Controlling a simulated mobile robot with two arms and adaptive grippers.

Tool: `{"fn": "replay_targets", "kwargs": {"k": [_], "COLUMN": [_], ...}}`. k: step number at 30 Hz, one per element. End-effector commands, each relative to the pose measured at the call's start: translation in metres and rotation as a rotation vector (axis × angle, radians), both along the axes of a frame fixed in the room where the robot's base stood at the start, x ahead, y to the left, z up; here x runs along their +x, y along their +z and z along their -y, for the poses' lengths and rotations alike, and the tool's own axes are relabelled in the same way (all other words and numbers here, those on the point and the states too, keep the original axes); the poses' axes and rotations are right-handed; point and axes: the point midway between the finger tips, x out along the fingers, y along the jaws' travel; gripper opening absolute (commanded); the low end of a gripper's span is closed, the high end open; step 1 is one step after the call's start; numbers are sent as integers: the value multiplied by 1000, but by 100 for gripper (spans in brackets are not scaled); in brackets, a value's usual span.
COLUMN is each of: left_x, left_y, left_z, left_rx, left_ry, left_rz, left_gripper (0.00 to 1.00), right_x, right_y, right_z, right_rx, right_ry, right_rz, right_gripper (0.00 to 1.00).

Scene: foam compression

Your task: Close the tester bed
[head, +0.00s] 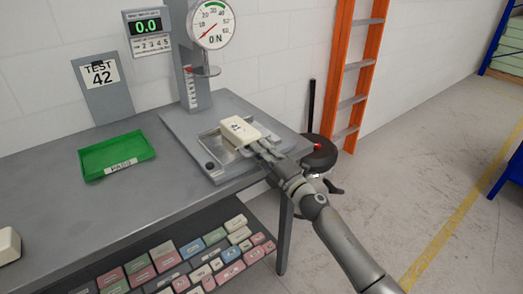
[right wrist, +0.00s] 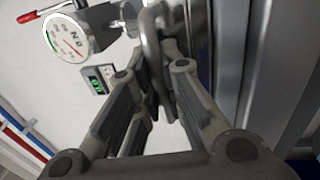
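The tester bed (head: 211,143) is a shallow metal tray on the tester's grey base plate (head: 180,128). A cream foam pad (head: 238,129) marked with a number lies on it. My right gripper (head: 259,146) is at the bed's right front side, beside the pad. In the right wrist view, my right gripper's fingers (right wrist: 163,62) close in around a grey curved bar (right wrist: 152,45), which looks like the bed's handle. In the head view the gripper hides this handle. My left gripper is not in view.
The tester column (head: 193,75) carries a dial gauge (head: 211,25) and a round plate (head: 207,71) above the bed. A green tray (head: 116,154) stands to the left on the bench (head: 60,200). Several coloured pads fill the shelf below. An orange ladder (head: 357,70) stands behind.

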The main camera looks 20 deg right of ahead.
Motion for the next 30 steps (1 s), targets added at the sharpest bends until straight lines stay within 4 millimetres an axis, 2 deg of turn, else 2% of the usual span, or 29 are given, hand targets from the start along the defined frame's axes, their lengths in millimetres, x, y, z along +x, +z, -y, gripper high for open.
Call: {"fn": "replay_targets", "kwargs": {"k": [10, 21, 30], "left_x": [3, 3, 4], "left_y": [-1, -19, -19], "left_z": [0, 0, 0], "left_rx": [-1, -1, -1], "left_ry": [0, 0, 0], "left_rz": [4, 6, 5], "left_gripper": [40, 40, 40], "right_x": [1, 42, 46], "right_y": [-1, -2, -2], "right_z": [0, -15, -16], "right_rx": [0, 1, -1], "right_ry": [0, -1, -1], "right_rz": [-1, 1, -3], "right_gripper": [0, 0, 0]}}
